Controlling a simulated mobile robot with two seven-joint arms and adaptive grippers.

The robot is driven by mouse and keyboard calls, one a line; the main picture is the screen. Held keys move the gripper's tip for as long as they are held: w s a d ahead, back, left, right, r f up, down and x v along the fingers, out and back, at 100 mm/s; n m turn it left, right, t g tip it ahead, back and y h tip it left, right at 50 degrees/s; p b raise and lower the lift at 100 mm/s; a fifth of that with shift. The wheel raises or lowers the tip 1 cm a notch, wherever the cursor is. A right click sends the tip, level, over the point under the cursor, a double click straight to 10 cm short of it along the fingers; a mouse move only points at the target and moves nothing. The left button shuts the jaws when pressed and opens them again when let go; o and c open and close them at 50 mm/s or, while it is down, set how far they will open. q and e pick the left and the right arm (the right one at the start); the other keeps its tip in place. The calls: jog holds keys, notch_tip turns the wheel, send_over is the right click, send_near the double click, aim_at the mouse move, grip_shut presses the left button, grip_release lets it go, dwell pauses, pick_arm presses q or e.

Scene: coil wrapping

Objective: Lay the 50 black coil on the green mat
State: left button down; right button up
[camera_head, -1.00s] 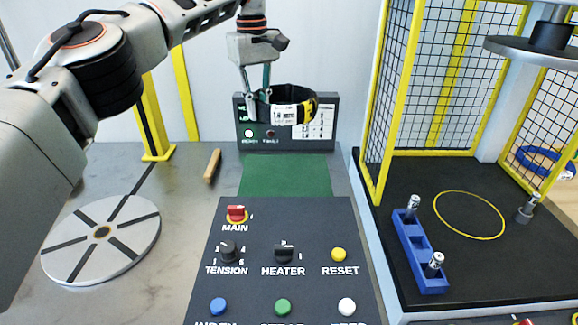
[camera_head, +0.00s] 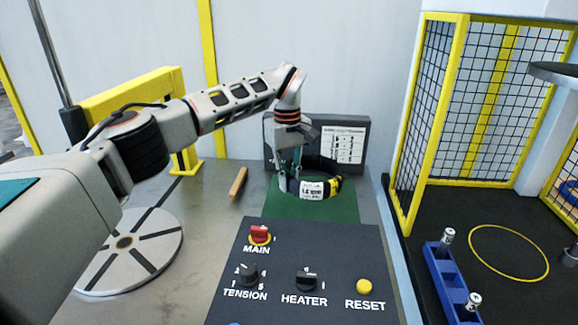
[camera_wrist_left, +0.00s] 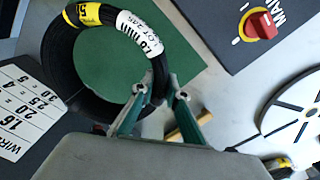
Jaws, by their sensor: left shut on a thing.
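The black coil (camera_head: 329,183) has a white label and a yellow band. My left gripper (camera_head: 289,185) is shut on the coil's left side and holds it over the back part of the green mat (camera_head: 300,210). In the left wrist view, the left gripper's (camera_wrist_left: 158,92) green fingers pinch the coil's ring (camera_wrist_left: 58,62), with the mat (camera_wrist_left: 110,58) beneath. Whether the coil touches the mat is hard to tell. My right gripper is not in view.
A dark control panel (camera_head: 305,243) with knobs stands in front of the mat. A sign board (camera_head: 347,143) stands behind it. A wooden stick (camera_head: 238,184) and a slotted turntable (camera_head: 130,252) lie to the left. A yellow-framed cage (camera_head: 472,118) and blue rack (camera_head: 447,280) stand at right.

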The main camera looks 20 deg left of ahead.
aim_at(289, 205)
pick_arm(q)
jog(key=shift+f, duration=2.15)
jog(key=c, duration=2)
grip_release()
jog(key=shift+s+f, duration=0.1)
jog(key=shift+f, duration=0.1)
notch_tip(289, 205, up, 12)
jog(key=shift+r+p, duration=0.1)
jog(key=shift+p, duration=0.2)
